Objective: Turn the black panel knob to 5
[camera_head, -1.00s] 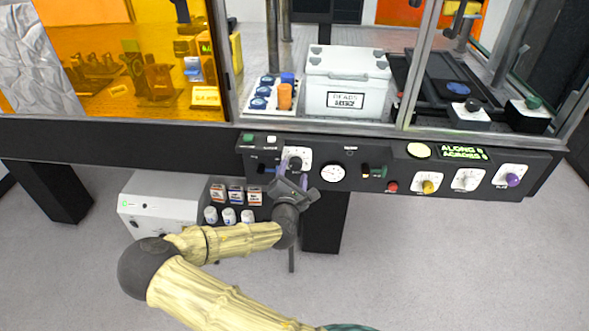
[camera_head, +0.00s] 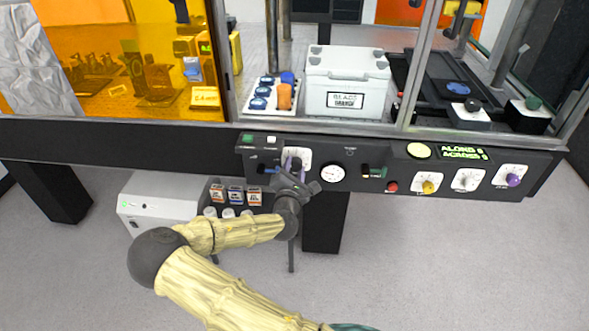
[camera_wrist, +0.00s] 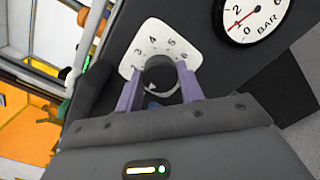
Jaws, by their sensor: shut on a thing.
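The black panel knob (camera_wrist: 159,73) sits on a white dial plate (camera_wrist: 147,38) on the dark front panel. Numbers including 3, 4, 5 and 6 show around the plate's upper edge in the wrist view. My gripper (camera_wrist: 158,88) is shut on the knob, with one purple finger on each side of it. The knob's pointer is hard to make out, so I cannot tell its setting. In the head view my gripper (camera_head: 290,168) is at the panel's left part and hides most of the knob; the white plate (camera_head: 304,154) shows behind it.
A round pressure gauge (camera_head: 333,173) is just right of the knob; it also shows in the wrist view (camera_wrist: 252,15). Further right are a red button (camera_head: 391,187), yellow (camera_head: 428,187), white (camera_head: 465,182) and purple (camera_head: 514,180) knobs. A white box (camera_head: 160,198) stands below, left of my arm.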

